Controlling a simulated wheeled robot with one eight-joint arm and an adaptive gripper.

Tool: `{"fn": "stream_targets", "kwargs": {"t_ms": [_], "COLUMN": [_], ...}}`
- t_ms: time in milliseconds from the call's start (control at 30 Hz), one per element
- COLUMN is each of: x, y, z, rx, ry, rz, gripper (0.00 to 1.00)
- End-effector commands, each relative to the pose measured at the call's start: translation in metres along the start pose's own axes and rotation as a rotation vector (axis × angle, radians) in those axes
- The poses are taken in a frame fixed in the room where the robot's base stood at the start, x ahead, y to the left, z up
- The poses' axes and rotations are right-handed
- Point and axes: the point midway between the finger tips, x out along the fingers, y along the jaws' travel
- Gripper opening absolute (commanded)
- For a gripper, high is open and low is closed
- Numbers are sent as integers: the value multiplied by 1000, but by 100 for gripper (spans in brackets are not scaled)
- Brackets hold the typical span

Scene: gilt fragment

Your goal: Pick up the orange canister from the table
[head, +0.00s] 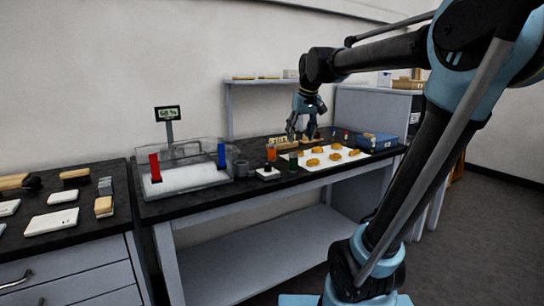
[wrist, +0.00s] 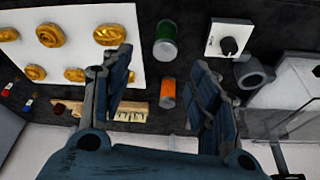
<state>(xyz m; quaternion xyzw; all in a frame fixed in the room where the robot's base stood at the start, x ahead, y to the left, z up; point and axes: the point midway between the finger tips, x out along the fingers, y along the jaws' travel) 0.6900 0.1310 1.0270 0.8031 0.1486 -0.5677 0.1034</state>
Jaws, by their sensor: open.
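The orange canister (head: 271,152) stands on the black table, left of the white sheet in the head view. In the wrist view the orange canister (wrist: 168,93) shows from above, between the two open fingers and apart from both. My gripper (head: 298,132) is open and empty above the table in the head view, to the right of the canister and higher. Its fingers also show in the wrist view (wrist: 158,95).
A green canister (wrist: 166,40) and a white dial box (wrist: 228,38) are near the orange one. A white sheet (head: 325,165) holds several gilt pieces. A wooden ruler-like piece (wrist: 135,112) lies near the left finger. A clear case (head: 190,178) stands at left.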

Motion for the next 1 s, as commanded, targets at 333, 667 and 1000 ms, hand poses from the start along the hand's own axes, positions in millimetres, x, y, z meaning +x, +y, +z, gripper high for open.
{"fn": "stream_targets", "kwargs": {"t_ms": [333, 667, 1000], "x": [-20, 3, 63], "y": [-41, -48, -49], "z": [-110, -125, -128], "rx": [-100, -112, -112], "ry": [44, 51, 51], "rz": [-36, -41, -40], "gripper": [55, 55, 55]}}
